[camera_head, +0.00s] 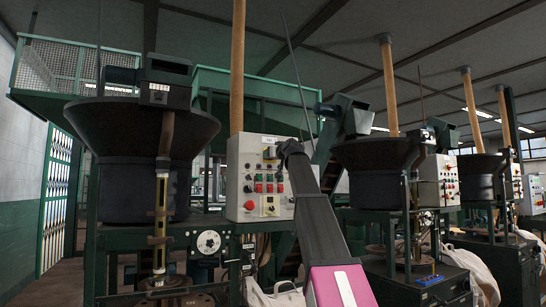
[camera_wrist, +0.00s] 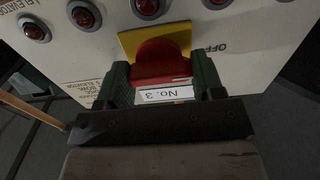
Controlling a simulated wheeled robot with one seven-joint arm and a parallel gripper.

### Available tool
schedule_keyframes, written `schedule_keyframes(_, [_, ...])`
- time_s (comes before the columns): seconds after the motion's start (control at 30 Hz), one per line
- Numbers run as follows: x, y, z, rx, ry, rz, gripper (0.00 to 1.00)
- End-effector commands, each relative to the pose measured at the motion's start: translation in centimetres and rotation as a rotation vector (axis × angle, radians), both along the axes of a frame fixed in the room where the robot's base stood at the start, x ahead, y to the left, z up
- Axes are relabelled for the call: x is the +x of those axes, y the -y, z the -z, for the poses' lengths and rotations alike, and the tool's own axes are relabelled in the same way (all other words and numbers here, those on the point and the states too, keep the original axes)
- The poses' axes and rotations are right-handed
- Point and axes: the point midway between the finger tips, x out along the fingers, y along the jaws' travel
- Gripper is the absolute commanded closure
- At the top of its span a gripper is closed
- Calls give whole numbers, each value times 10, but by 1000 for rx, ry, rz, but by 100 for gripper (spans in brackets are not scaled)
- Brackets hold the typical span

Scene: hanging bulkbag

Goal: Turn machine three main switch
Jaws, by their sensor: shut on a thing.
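The machine three main switch is a red knob on a yellow plate. It fills the upper middle of the wrist view, with the red knob (camera_wrist: 161,62) in front of the yellow plate (camera_wrist: 130,42). A white label reading "No. 3" (camera_wrist: 167,94) shows upside down beside it, and "OFF" is printed on the panel to the right. My gripper (camera_wrist: 160,72) is shut on the red knob, one dark green finger on each side. In the head view my gripper (camera_head: 284,151) is at the top of the white control panel (camera_head: 236,177) and partly hides the switch.
Red lamps (camera_wrist: 85,17) sit close to the switch. Lower on the panel are several buttons and a red mushroom button (camera_head: 249,205). A dark hopper bowl (camera_head: 135,130) stands left of the panel, another (camera_head: 375,160) right of my arm. White bags (camera_head: 475,270) hang at right.

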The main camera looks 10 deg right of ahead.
Motion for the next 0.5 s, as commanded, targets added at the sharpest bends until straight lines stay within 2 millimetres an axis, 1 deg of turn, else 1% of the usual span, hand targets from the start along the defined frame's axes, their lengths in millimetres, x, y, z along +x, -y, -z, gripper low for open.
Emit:
schedule_keyframes(0.27, [-1,0,2,-5,-3,0,62])
schedule_keyframes(0.3, [-1,0,2,-5,-3,0,35])
schedule_keyframes(0.37, [-1,0,2,-5,-3,0,16])
schedule_keyframes(0.4, [-1,0,2,-5,-2,0,13])
schedule_keyframes(0.5, [-1,1,1,-4,-1,1,13])
